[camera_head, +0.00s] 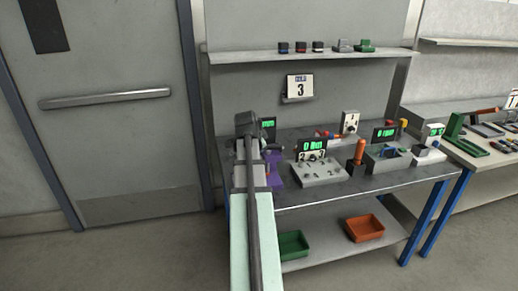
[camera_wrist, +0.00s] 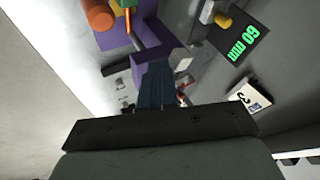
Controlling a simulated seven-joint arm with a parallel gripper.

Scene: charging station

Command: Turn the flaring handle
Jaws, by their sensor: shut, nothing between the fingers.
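A purple fixture (camera_head: 273,168) stands at the left end of the workbench, partly hidden behind my arm. In the wrist view the purple fixture (camera_wrist: 115,38) carries a thick orange cylinder (camera_wrist: 98,14) and a dark bar; green and yellow parts show at the top edge. I cannot tell for sure which part is the flaring handle. My gripper (camera_wrist: 155,72) is shut and empty, its dark fingers in front of a purple block; I cannot tell whether they touch it. In the head view the fingers are hidden behind my wrist.
On the workbench (camera_head: 320,195), a grey station with a display (camera_head: 320,172), an orange upright grip (camera_head: 360,151) and other stations stand to the right. A shelf (camera_head: 300,56) hangs above. Trays lie below.

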